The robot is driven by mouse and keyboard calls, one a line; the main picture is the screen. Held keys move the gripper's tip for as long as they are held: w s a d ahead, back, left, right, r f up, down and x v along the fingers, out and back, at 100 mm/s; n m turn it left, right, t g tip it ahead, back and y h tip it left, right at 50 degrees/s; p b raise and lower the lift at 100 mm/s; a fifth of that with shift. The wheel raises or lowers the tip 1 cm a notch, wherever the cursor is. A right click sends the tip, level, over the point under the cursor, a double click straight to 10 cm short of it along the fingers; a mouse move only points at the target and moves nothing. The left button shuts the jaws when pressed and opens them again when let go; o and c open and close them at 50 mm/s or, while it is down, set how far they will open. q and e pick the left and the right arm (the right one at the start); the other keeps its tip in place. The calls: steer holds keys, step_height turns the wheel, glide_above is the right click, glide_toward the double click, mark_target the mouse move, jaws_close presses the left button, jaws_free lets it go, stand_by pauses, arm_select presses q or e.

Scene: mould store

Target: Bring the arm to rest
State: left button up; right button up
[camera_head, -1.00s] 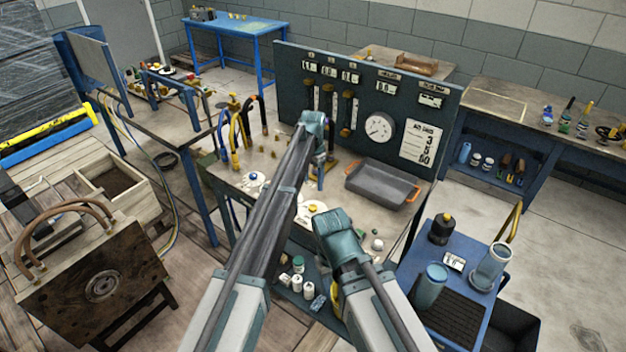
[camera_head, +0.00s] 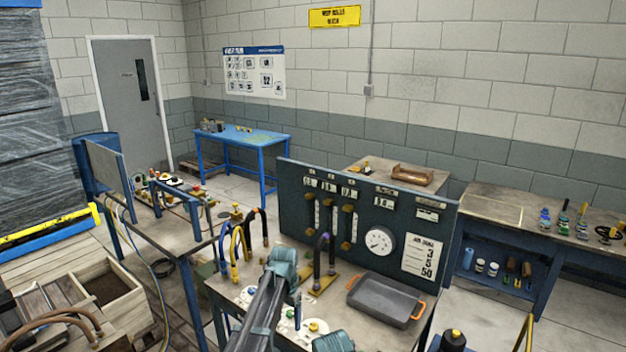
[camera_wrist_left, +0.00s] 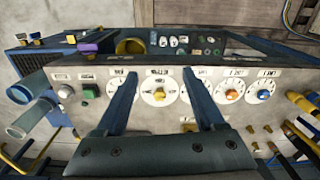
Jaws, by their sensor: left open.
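My left arm comes up from the bottom middle of the head view, with its teal wrist joint over the bench (camera_head: 237,290). My left gripper (camera_head: 297,313) shows only in small part below that joint. In the left wrist view my left gripper (camera_wrist_left: 160,76) has its two blue fingers spread, with nothing between them. A white dial with a yellow knob (camera_wrist_left: 159,93) shows between and beyond the fingers. Of my right arm only a teal joint shows at the bottom edge of the head view; its gripper is out of view.
A dark gauge panel (camera_head: 330,260) stands at the back of the bench. A grey tray with orange handles (camera_head: 385,300) lies right of my arm. Bent hoses (camera_head: 238,245) stand to the left.

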arm_select(q)
steer(key=s+a+n, duration=0.3)
steer(key=s+a, duration=0.2)
steer(key=s, duration=0.7)
steer(key=s+a+n, duration=0.3)
steer(key=s+a, duration=0.2)
steer(key=s, duration=0.6)
steer(key=s+d+f+m+b, duration=0.1)
steer(key=s+d+m, duration=0.1)
steer(key=d, duration=0.3)
steer(key=s+d+f+m+y+b, duration=0.1)
steer(key=s+d, duration=0.2)
steer(key=d, duration=0.3)
steer(key=shift+s+d+f+m+b, duration=0.2)
steer(key=shift+s+f+m+b, duration=0.1)
steer(key=shift+s+m+b, duration=0.1)
steer(key=shift+w, duration=0.15)
